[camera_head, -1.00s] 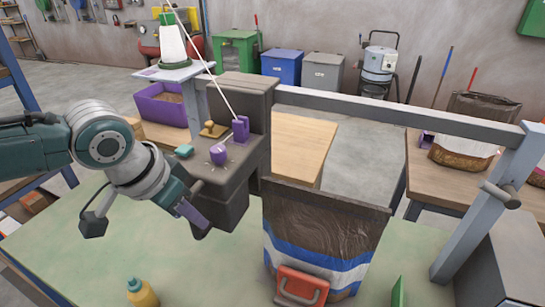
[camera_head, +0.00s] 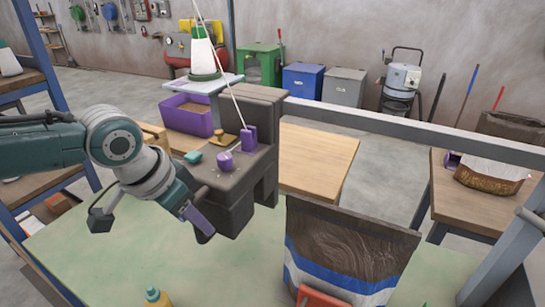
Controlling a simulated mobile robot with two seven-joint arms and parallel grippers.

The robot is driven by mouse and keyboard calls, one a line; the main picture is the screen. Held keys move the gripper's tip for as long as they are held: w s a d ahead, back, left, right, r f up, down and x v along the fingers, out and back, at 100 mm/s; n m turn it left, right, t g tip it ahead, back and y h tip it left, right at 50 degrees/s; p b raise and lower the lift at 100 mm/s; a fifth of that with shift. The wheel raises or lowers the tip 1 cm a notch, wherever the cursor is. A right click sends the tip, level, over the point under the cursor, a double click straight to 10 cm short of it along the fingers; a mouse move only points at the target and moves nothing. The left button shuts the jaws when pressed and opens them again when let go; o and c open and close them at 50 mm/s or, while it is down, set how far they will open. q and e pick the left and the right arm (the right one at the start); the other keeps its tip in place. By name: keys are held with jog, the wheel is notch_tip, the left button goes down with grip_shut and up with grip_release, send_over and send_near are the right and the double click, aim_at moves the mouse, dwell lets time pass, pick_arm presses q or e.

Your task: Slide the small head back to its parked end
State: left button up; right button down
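The small head is the dark grey housing (camera_head: 258,105) at the left end of the grey rail (camera_head: 390,124). It carries a purple knob (camera_head: 225,160), a purple block and a teal button. My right gripper is not in view.
A brown, blue and white bag (camera_head: 345,250) stands right of the head, with a gap between them. A purple bin (camera_head: 187,116) is behind the head. A wooden table with an open sack is at right.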

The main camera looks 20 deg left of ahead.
pick_arm(q)
jog(key=shift+o, duration=0.7)
jog(key=v, duration=1)
jog(key=shift+p, duration=0.3)
jog(key=shift+d, duration=0.1)
